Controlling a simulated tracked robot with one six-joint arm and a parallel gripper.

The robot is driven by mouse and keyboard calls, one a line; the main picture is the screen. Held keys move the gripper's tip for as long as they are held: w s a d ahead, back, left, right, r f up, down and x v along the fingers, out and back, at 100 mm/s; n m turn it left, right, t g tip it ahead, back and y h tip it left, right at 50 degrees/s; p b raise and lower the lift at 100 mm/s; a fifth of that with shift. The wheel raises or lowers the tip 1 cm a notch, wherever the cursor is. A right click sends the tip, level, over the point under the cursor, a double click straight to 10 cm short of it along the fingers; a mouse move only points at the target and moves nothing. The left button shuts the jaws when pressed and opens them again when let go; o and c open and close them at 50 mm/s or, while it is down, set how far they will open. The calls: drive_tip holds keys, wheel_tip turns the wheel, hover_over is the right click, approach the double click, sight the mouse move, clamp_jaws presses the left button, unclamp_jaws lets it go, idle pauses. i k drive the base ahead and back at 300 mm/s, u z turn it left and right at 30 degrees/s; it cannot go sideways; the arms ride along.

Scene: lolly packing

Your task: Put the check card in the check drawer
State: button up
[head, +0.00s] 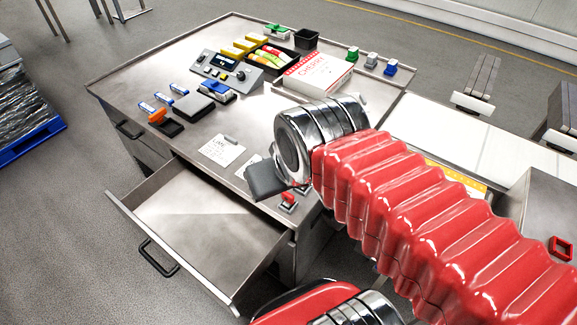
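A white card (219,152) with printed lines lies on the steel bench, with a small grey piece at its upper edge. A second white card or sheet (246,168) shows just right of it, partly hidden behind my gripper. I cannot tell which is the check card. My gripper (264,180) is a dark grey block below the chrome wrist, over the bench's front edge. Its fingertips are not clear, so I cannot tell if it holds anything. An open steel drawer (200,220) sticks out at the front left, below the gripper, and its visible floor is empty.
On the bench (130,80) are a control box (227,73), a black tray (276,58) of lollies, a CHERRY box (316,74), coloured stamps (371,60) and an orange-handled tool (160,117). A small red-topped switch (288,200) sits near the front corner.

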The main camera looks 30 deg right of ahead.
sight(207, 225)
drive_tip(key=z, duration=0.05)
drive_tip(key=k, duration=0.5)
drive_tip(key=u, duration=1.5)
drive_tip(key=i, duration=2.35)
drive_tip(key=u, duration=0.05)
